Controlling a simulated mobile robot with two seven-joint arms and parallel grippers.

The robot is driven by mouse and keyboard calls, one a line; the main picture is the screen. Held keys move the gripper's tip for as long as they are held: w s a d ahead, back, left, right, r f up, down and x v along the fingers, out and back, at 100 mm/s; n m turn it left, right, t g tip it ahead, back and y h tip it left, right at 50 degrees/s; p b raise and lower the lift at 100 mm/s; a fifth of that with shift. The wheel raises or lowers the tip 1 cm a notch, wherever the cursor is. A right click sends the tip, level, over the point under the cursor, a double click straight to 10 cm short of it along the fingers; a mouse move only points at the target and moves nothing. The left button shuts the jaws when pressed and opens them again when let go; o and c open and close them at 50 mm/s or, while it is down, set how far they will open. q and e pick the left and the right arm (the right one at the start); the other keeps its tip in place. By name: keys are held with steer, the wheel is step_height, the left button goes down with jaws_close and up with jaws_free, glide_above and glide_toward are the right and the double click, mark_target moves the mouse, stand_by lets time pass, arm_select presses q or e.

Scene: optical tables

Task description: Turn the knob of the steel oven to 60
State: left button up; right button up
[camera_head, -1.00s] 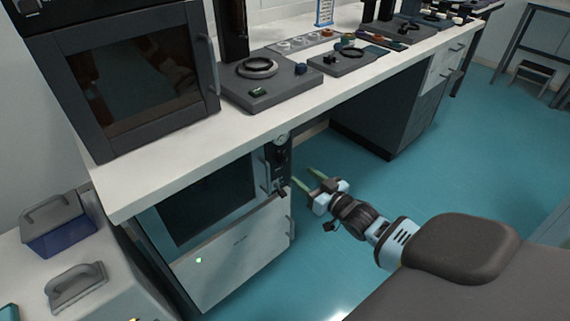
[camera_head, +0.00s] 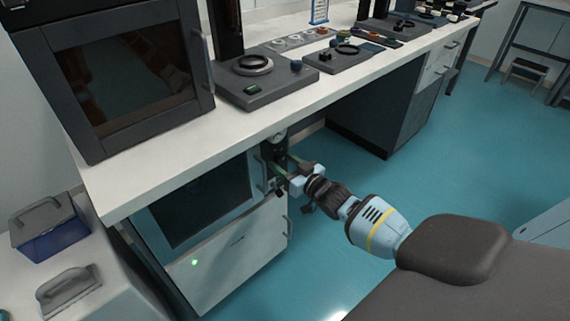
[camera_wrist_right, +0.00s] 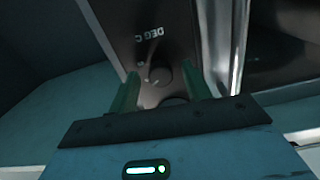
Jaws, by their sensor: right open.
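The steel oven (camera_head: 240,252) sits under the white bench, with a dark glass window and a narrow dark control panel on its right side. In the right wrist view the panel (camera_wrist_right: 150,22) carries the letters "DEG C", upside down. A round dark knob (camera_wrist_right: 162,76) shows below the letters, and a second dark round part (camera_wrist_right: 175,101) is partly hidden by my gripper's body. My right gripper (camera_head: 276,168) is open at the panel. In the wrist view its two green fingers stand either side of the knob; contact cannot be told. My left gripper is not in view.
The white bench top (camera_head: 165,150) overhangs close above my right gripper. A round gauge (camera_head: 279,137) is at the panel's top. A dark oven (camera_head: 125,75) and hotplates (camera_head: 262,85) stand on the bench.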

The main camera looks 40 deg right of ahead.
steer(key=c, duration=1)
steer(key=m, duration=0.6)
steer(key=shift+m, duration=0.3)
steer(key=m, duration=0.3)
steer(key=shift+b, duration=0.4)
steer(key=shift+m, duration=1.1)
steer(key=shift+b, duration=0.3)
steer(key=o, duration=1)
